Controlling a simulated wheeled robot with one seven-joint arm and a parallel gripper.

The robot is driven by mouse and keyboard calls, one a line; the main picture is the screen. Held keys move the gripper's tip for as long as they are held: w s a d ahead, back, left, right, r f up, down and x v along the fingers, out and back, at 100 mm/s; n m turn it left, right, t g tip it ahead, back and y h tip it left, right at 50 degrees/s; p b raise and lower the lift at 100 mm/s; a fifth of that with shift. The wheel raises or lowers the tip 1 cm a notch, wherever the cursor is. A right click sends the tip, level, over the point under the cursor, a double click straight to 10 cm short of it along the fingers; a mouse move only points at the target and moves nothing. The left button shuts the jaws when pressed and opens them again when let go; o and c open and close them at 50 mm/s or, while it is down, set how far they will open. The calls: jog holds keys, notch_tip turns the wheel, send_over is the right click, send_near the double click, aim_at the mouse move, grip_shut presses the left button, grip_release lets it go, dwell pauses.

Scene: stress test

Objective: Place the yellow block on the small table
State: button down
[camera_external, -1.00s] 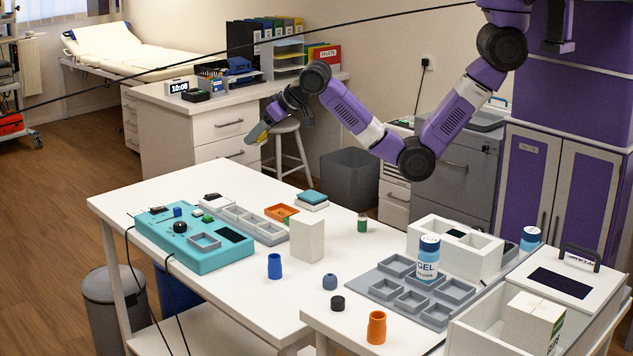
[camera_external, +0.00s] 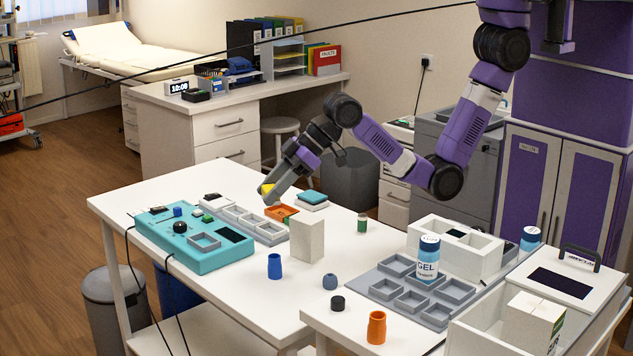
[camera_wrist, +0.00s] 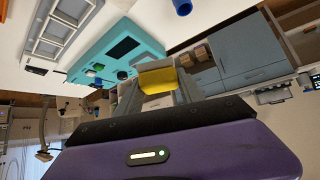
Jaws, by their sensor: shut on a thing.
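The yellow block (camera_external: 267,189) is between the fingers of my gripper (camera_external: 271,196), which is shut on it. In the wrist view the block (camera_wrist: 157,80) sits between the two fingertips (camera_wrist: 158,77). In the external view my gripper points down and left near the far edge of the white table (camera_external: 130,199), close to an orange tray (camera_external: 283,212). Its exact height over the table is hard to tell. A second white table surface (camera_external: 395,338) stands at front right; which of the two is the small table I cannot tell.
A teal-topped box (camera_external: 313,199), white block (camera_external: 307,239) and blue cup (camera_external: 274,266) stand nearby. A stool (camera_external: 280,126) is behind.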

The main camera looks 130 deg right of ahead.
jog(key=a+f+n+y, duration=0.2)
jog(key=a, duration=1)
jog(key=w+a+f+n+y, duration=0.1)
jog(key=a+f+n, duration=0.2)
jog(key=a, duration=1)
jog(key=shift+w+t+y, duration=0.3)
jog(key=shift+t+y, duration=0.1)
notch_tip(320, 180, up, 17)
send_over(397, 321)
notch_tip(397, 321, down, 20)
jog(key=shift+r+p, duration=0.15)
jog(key=shift+p, duration=0.3)
